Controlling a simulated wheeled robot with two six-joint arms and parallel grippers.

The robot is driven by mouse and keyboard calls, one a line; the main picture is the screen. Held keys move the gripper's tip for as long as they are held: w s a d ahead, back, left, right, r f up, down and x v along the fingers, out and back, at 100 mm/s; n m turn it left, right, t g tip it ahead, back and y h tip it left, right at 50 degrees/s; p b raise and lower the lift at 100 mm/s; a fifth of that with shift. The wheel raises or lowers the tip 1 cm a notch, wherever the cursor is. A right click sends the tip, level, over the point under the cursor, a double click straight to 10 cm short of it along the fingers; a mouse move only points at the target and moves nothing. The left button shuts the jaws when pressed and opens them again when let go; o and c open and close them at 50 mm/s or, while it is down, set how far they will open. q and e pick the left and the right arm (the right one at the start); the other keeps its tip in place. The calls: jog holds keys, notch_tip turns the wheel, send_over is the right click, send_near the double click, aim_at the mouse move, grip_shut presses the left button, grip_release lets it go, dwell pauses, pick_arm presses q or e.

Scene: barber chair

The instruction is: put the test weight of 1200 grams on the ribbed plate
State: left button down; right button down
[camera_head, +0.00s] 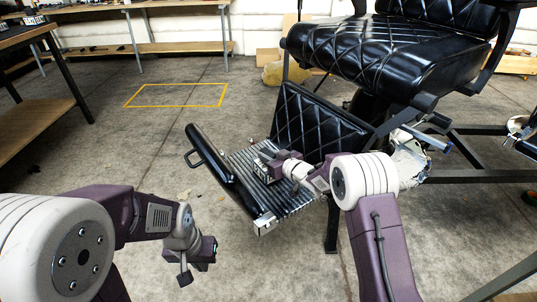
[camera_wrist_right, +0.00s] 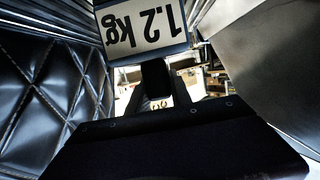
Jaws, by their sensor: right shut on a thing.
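The test weight, labelled "1.2 kg", shows upside down at the top of the right wrist view (camera_wrist_right: 145,30). In the head view its grey body (camera_head: 262,169) is small and partly hidden by my right gripper (camera_head: 266,162). My right gripper is shut on the weight, low over the ribbed plate (camera_head: 282,199), the barber chair's metal footrest. I cannot tell whether the weight touches the plate. My left gripper (camera_head: 198,268) hangs away from the plate, at its lower left, with nothing seen in it; its finger gap is unclear.
The black quilted chair seat (camera_head: 385,50) overhangs at the upper right. A quilted leg pad (camera_head: 318,122) rises behind the plate, and a black padded bar (camera_head: 215,162) edges its left side. Workbenches (camera_head: 30,100) stand at the left and back. Open floor with a yellow outline (camera_head: 175,106) lies between.

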jog(key=c, duration=1.2)
grip_release()
jog(key=shift+o, duration=0.2)
jog(key=shift+s+r, duration=0.1)
jog(key=shift+s+d+r+p, duration=0.2)
jog(key=shift+s+d+p, duration=0.05)
jog(key=shift+p, duration=0.05)
jog(key=p+v, duration=0.2)
jog(key=v, duration=0.3)
jog(key=shift+s+d+r, duration=0.2)
jog(key=shift+r, duration=0.05)
jog(key=shift+f+b+v, duration=0.2)
jog(key=shift+b+v, duration=0.7)
jog(key=shift+v, duration=1.85)
jog(key=shift+s, duration=0.1)
